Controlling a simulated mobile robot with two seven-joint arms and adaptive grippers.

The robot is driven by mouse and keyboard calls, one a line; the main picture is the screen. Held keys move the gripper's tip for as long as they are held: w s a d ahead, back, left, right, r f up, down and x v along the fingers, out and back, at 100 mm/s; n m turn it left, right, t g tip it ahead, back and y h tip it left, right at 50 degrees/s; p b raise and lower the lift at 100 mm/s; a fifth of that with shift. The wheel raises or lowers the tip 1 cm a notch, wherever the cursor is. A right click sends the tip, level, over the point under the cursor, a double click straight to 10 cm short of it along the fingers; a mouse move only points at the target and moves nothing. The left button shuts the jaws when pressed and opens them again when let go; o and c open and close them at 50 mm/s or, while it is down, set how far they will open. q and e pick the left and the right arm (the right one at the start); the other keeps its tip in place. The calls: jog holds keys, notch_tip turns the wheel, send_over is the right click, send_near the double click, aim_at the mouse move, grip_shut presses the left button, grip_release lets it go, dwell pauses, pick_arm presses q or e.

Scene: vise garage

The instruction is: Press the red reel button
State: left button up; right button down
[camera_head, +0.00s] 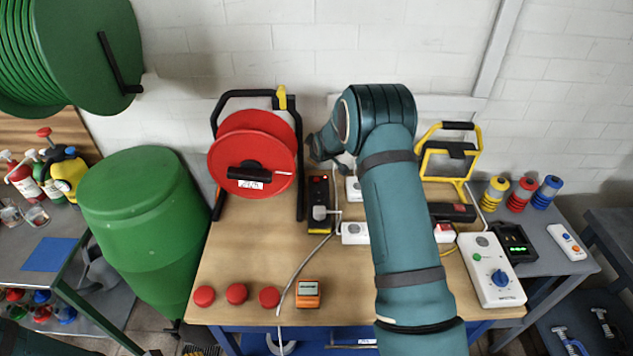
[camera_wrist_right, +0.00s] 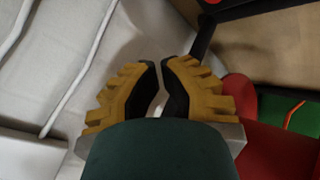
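A red cable reel (camera_head: 228,150) stands on the workbench in a black tubular frame, with a black crank handle and a white label on its front. I cannot pick out a button on it. My right gripper (camera_head: 322,145) is just right of the reel frame, small and dark in the head view, partly hidden by my arm. In the right wrist view its yellow-and-black fingers (camera_wrist_right: 161,66) have their tips together and hold nothing. A red surface (camera_wrist_right: 275,150), seemingly the reel, is at lower right there. My left gripper is not in view.
Three red round caps (camera_head: 236,293) and an orange box (camera_head: 308,294) lie along the bench front (camera_head: 250,255). A black power strip (camera_head: 319,190) stands right of the reel. A green barrel (camera_head: 145,220) stands left. The white wall is close behind.

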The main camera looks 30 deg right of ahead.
jog(key=b, duration=0.3)
send_over(318, 179)
jog(key=f, duration=0.5)
jog(key=shift+w+d, duration=0.25)
jog(key=shift+w, duration=0.15)
jog(key=shift+f, duration=0.4)
jog(key=shift+f+b, duration=0.1)
jog(key=shift+b, duration=0.2)
jog(key=shift+f+b, duration=0.3)
jog(key=shift+b, duration=0.1)
jog(key=shift+f+b, duration=0.45)
jog(key=shift+b, duration=0.1)
dwell(0.6)
jog(key=shift+r, duration=0.1)
dwell(0.4)
jog(key=shift+r, duration=0.75)
jog(key=shift+p, duration=0.3)
